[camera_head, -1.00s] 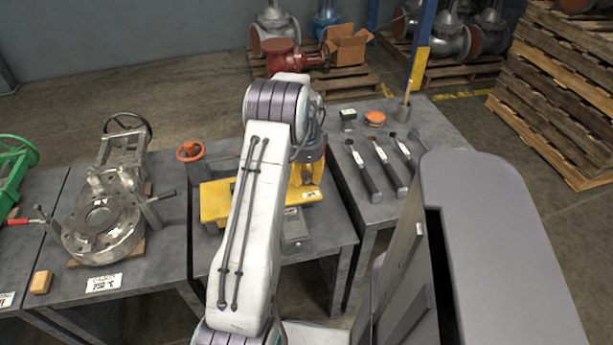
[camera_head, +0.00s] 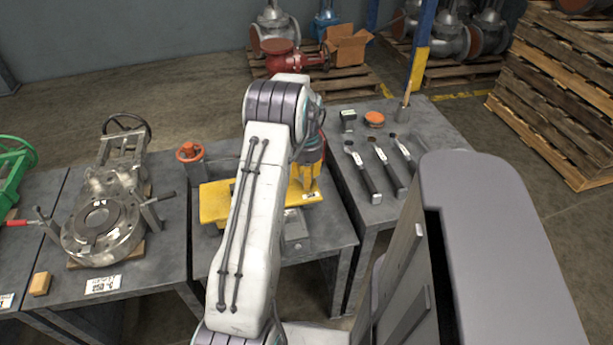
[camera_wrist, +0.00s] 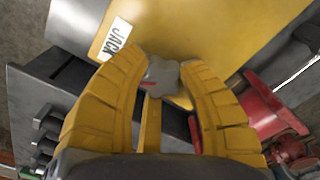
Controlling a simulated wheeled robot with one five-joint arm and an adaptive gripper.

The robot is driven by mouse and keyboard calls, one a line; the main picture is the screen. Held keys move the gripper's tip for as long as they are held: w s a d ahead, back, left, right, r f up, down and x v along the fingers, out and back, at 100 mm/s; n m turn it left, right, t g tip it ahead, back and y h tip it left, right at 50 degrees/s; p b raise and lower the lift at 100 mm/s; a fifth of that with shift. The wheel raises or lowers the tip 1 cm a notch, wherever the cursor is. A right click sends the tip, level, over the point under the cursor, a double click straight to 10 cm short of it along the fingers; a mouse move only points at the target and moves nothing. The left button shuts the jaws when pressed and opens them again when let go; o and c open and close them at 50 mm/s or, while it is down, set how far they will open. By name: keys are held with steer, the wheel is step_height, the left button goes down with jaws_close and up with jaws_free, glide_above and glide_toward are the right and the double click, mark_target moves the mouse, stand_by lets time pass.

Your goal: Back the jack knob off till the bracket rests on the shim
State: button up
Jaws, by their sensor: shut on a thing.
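The yellow bracket (camera_head: 215,203) lies on the middle bench, partly hidden by my arm in the head view. In the wrist view the bracket (camera_wrist: 180,30) bears a white "JACK" label (camera_wrist: 115,38). A grey lobed jack knob (camera_wrist: 162,75) with a red mark stands beside the label. My gripper (camera_wrist: 160,78) is shut on the knob, with one yellow finger on each side. In the head view my gripper (camera_head: 305,178) points down at the bracket's right end. I cannot make out the shim or any gap under the bracket.
Several dark-handled tools (camera_head: 381,165) lie on the right bench. A metal flanged valve (camera_head: 100,225) occupies the left bench. The middle bench's front is mostly clear.

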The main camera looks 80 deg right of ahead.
steer(key=n, duration=0.4)
steer(key=shift+a+f+n, duration=0.1)
steer(key=shift+a+n, duration=0.15)
steer(key=shift+n, duration=0.15)
steer(key=n, duration=0.4)
steer(key=shift+s+n, duration=0.1)
steer(key=shift+n, duration=0.2)
steer(key=o, duration=1.2)
steer(key=shift+r, duration=0.2)
steer(key=shift+d+r, duration=0.1)
steer(key=shift+r, duration=0.15)
step_height(320, 180, up, 11)
